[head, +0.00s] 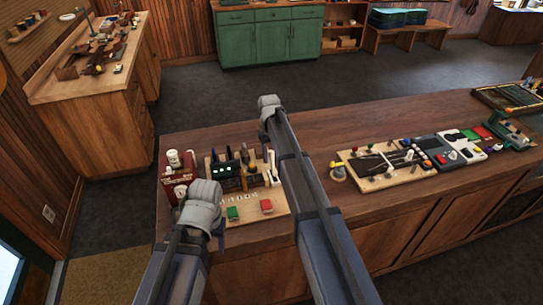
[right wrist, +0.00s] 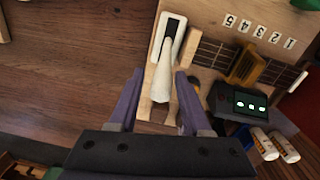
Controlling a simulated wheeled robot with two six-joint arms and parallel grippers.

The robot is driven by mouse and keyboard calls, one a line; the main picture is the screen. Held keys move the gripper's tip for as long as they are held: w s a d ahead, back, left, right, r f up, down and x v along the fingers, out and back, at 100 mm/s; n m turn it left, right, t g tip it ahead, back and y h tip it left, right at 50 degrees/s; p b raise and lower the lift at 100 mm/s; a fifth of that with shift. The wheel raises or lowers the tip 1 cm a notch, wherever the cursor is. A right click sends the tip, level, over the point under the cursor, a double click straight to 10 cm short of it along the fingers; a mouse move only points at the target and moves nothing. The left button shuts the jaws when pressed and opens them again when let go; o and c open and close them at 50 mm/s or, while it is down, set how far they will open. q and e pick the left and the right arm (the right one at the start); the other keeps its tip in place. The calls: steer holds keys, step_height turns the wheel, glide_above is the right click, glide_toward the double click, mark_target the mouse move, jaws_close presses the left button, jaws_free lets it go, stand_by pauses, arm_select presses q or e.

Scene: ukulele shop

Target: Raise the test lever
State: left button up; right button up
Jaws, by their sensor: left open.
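The test lever is a white tapered handle (right wrist: 163,78) at a black slot in a white plate on a tan wooden board (right wrist: 205,75). In the right wrist view it lies between the two purple fingers of my right gripper (right wrist: 160,100). Those fingers are apart, with a gap on each side of the lever. In the head view the board (head: 248,212) stands on the counter, and my right arm partly covers its right side. My left gripper (head: 216,226) is low over the board's left front; its fingers are mostly hidden by its own wrist.
The board carries a red button (head: 265,205), a green button (head: 232,213) and a small dark display (right wrist: 250,105). A dark red box (head: 173,185) stands left of it. Another control board (head: 385,165) is to the right. Bare wooden counter (head: 320,120) lies behind.

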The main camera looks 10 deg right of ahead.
steer(key=shift+o, duration=0.4)
steer(key=shift+s, duration=0.1)
steer(key=shift+r, duration=0.2)
steer(key=r+p, duration=0.7)
steer(key=p, duration=0.1)
steer(key=shift+a+r, duration=0.2)
steer(key=shift+r, duration=0.15)
steer(key=shift+f, duration=0.1)
steer(key=shift+n, duration=0.4)
steer(key=s+a+f+b, duration=0.3)
steer(key=s, duration=0.2)
steer(key=s+a+f+b, duration=0.2)
steer(key=s+a+b, duration=0.1)
steer(key=s, duration=0.3)
steer(key=s+a+f+b, duration=0.3)
steer(key=s, duration=0.3)
steer(key=shift+s+a+f, duration=0.1)
steer(key=shift+s+f, duration=0.1)
steer(key=shift+f, duration=0.15)
steer(key=s+a+f+b, duration=0.1)
steer(key=s+f+b, duration=0.1)
steer(key=s, duration=0.5)
steer(key=s+a+f+b, duration=0.2)
steer(key=s+f+b, duration=0.1)
steer(key=s, duration=0.4)
steer(key=shift+s+a+f+n+h+b, duration=0.25)
steer(key=shift+a+f+n+h+b, duration=0.05)
steer(key=shift+n+h, duration=0.1)
